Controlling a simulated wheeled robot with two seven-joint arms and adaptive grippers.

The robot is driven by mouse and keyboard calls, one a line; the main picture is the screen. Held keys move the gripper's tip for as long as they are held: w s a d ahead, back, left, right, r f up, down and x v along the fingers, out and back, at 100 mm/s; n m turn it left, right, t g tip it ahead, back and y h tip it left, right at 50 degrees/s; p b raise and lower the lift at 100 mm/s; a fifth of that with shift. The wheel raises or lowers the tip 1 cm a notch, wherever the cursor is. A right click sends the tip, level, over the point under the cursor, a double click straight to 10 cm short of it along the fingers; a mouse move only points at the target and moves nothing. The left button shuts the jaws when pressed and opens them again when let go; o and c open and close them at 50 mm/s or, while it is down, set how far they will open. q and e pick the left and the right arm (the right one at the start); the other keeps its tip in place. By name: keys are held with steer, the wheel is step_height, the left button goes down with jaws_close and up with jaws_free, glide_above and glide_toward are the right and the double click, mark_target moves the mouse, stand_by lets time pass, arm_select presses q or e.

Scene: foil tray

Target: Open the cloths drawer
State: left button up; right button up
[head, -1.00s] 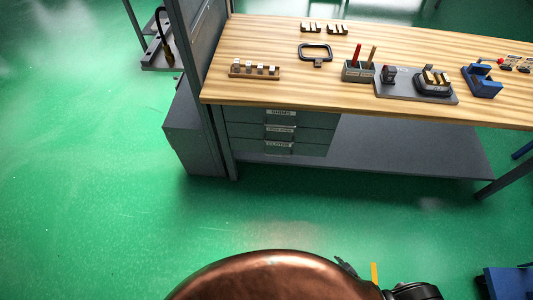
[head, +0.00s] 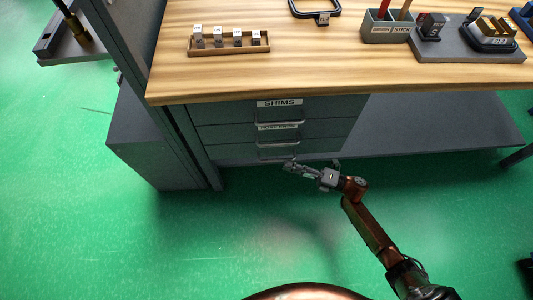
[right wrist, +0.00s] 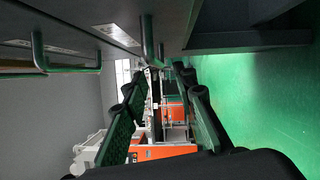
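The cloths drawer (head: 238,151) is the lowest of three grey drawers under the bench top. It looks shut, and its label is not readable now. Its bar handle (head: 277,145) faces me. My right gripper (head: 290,164) is just in front of and below this handle, at the drawer's lower edge. In the right wrist view its two fingers (right wrist: 159,78) are spread apart, with nothing clearly held. A drawer handle (right wrist: 148,42) stands just beyond the fingertips there; I cannot tell whether they touch. My left gripper is not in view.
The shims drawer (head: 225,112) and a middle drawer (head: 228,132) above look shut. A grey bench leg (head: 180,120) stands left of the drawers, and a low shelf (head: 430,128) runs to the right. The green floor (head: 130,240) in front is clear.

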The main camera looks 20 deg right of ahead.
mark_target(272, 160)
steer(key=b+x, duration=0.2)
steer(key=x, duration=0.5)
steer(key=shift+s, duration=0.1)
steer(key=shift+w+a+r, duration=0.1)
steer(key=shift+w+a, duration=0.2)
steer(key=shift+a, duration=0.05)
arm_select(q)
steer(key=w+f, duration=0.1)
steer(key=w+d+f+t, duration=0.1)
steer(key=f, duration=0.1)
arm_select(e)
jaws_close()
